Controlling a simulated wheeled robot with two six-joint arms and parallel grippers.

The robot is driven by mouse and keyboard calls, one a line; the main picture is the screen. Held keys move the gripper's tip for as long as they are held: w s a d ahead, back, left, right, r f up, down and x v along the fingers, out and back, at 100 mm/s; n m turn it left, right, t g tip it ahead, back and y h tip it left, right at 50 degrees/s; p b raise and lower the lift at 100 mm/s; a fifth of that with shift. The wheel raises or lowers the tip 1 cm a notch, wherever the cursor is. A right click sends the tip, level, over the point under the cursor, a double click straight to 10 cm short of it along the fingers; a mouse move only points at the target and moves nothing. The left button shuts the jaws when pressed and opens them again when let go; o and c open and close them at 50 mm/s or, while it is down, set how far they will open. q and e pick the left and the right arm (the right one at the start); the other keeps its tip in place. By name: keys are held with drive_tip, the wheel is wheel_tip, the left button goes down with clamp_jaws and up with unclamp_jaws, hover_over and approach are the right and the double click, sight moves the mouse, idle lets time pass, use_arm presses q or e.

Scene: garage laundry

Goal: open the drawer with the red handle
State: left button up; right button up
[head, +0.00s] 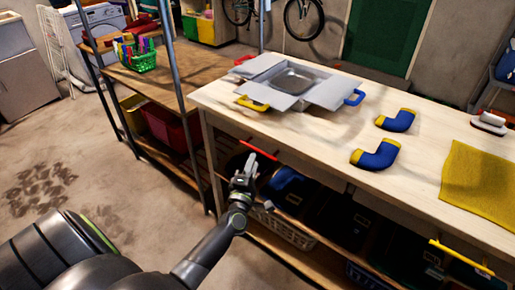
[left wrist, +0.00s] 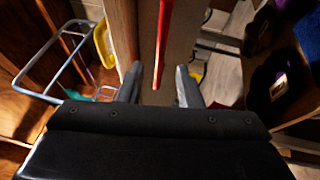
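The red handle (head: 259,150) is a bar on the front of the wooden workbench (head: 228,97), just under the tabletop's left part. Its drawer front is mostly hidden from above by the tabletop. In the left wrist view the red handle (left wrist: 162,42) runs down the upper middle, its lower end lined up between my fingers. My left gripper (head: 245,172) is just below and in front of the handle in the head view. In the left wrist view its fingers (left wrist: 159,86) are apart with nothing held. I cannot tell whether they touch the handle. My right gripper is not in view.
A yellow handle (head: 461,257) is farther right on the bench front. A metal tray in an opened box (head: 294,80) and two blue pipe elbows (head: 376,155) are on the tabletop. Bins and a basket (head: 284,227) fill the shelf below. Left floor is clear.

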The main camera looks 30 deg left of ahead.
sight(257, 149)
use_arm(q)
drive_tip(key=x, duration=0.6)
drive_tip(key=shift+w, duration=0.1)
clamp_jaws()
